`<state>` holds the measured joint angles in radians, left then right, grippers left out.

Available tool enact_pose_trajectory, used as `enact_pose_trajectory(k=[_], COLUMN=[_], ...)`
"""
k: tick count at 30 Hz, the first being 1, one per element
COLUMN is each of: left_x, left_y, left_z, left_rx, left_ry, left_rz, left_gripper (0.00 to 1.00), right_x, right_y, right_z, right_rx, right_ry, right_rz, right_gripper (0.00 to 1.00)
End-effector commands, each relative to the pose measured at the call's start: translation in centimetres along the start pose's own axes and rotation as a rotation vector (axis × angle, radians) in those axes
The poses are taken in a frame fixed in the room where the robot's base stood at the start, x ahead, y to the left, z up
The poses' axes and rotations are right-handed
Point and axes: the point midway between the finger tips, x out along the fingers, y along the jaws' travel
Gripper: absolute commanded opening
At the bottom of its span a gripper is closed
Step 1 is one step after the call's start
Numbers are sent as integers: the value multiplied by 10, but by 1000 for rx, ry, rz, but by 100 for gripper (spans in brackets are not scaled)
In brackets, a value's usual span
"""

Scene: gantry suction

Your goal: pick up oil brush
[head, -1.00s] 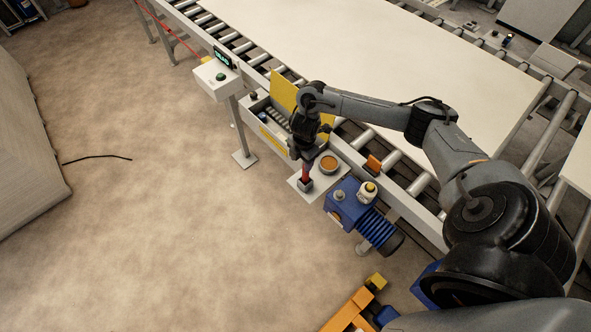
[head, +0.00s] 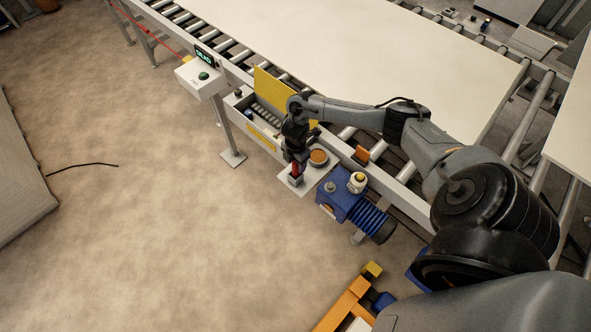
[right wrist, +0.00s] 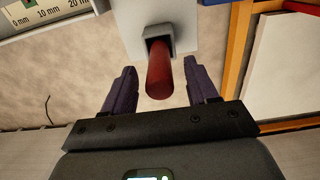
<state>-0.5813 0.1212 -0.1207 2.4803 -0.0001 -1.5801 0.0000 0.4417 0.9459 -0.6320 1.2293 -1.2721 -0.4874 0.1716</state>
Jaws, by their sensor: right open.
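The oil brush (head: 295,169) has a red handle and stands upright in a small grey holder (head: 295,180) on a light plate (head: 284,186) at the side of the conveyor. In the right wrist view, the brush's red handle (right wrist: 159,72) points toward the camera between the two dark fingers. My right gripper (right wrist: 163,90) is open, with a finger on either side of the handle and visible gaps. In the head view my right gripper (head: 296,155) is over the handle and partly hides it. My left gripper is not in view.
A round tin with orange-brown contents (head: 318,156) stands beside the brush. A yellow panel (head: 268,90) rises behind the parts tray. Open floor lies to the left.

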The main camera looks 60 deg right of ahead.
Motion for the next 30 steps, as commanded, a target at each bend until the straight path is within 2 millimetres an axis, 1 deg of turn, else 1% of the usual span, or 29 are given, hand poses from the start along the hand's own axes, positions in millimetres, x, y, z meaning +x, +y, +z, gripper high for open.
enact_pose_trajectory(k=[1, 4, 12, 14, 21, 24, 30], left_x=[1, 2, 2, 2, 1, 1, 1], left_y=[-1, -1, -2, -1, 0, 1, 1], left_z=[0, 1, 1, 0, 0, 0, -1], left_rx=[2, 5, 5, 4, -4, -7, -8], left_ry=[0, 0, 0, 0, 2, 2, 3], left_rz=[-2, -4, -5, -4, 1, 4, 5], left_gripper=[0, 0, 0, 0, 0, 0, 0], right_x=[6, 13, 15, 15, 15, 15, 14], right_y=[0, 0, 0, 0, 0, 0, 0], right_z=[0, 0, 0, 0, 0, 0, 0], right_rx=[2, 0, 0, 0, 0, 0, 0], right_ry=[0, -1, -2, -2, -2, -2, -2], right_rz=[-1, 0, 1, 1, 1, 1, 1], right_gripper=[58, 58, 58, 50, 14, 0, 0])
